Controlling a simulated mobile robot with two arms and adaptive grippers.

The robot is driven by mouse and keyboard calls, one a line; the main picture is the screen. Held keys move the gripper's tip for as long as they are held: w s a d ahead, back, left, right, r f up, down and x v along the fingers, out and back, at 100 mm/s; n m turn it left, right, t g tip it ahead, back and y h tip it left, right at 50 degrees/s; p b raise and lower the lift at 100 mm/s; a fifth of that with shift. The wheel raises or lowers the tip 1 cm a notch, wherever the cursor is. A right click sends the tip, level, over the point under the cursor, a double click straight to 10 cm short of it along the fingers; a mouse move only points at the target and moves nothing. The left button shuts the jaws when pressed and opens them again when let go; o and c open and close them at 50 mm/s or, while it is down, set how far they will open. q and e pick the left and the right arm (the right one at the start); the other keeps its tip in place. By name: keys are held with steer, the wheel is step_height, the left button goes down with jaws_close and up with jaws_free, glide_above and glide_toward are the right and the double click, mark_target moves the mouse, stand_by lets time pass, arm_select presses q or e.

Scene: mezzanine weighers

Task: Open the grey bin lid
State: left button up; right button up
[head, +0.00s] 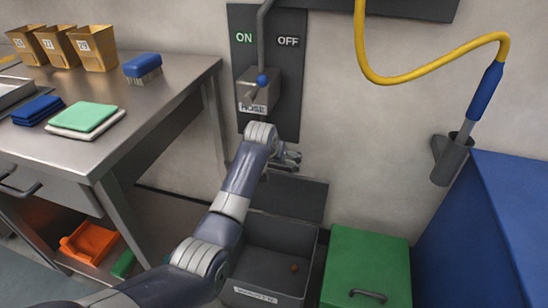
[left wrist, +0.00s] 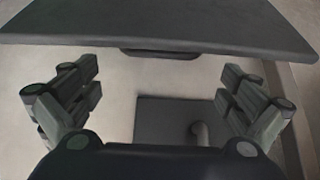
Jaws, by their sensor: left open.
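The grey bin (head: 310,268) stands on the floor against the wall, its front label partly readable. Its grey lid (head: 300,197) is raised at the back, and the inside shows, with a small brown item (head: 294,267) at the bottom. My left gripper (head: 292,160) is at the lid's upper edge, partly hidden by my own arm. In the left wrist view the lid (left wrist: 160,22) spans the top, with a dark handle (left wrist: 160,54) on its edge. My left gripper's open fingers (left wrist: 166,95) stand apart with nothing between them. My right gripper is not in view.
A green bin (head: 365,255) with a closed lid stands right of the grey bin, and a blue cabinet (head: 500,215) beyond it. A steel table (head: 150,110) stands left. A hose lever panel (head: 290,110) is on the wall above.

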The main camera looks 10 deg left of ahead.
arm_select(q)
steer(key=v, duration=0.4)
steer(key=shift+r, duration=0.1)
stand_by(0.4)
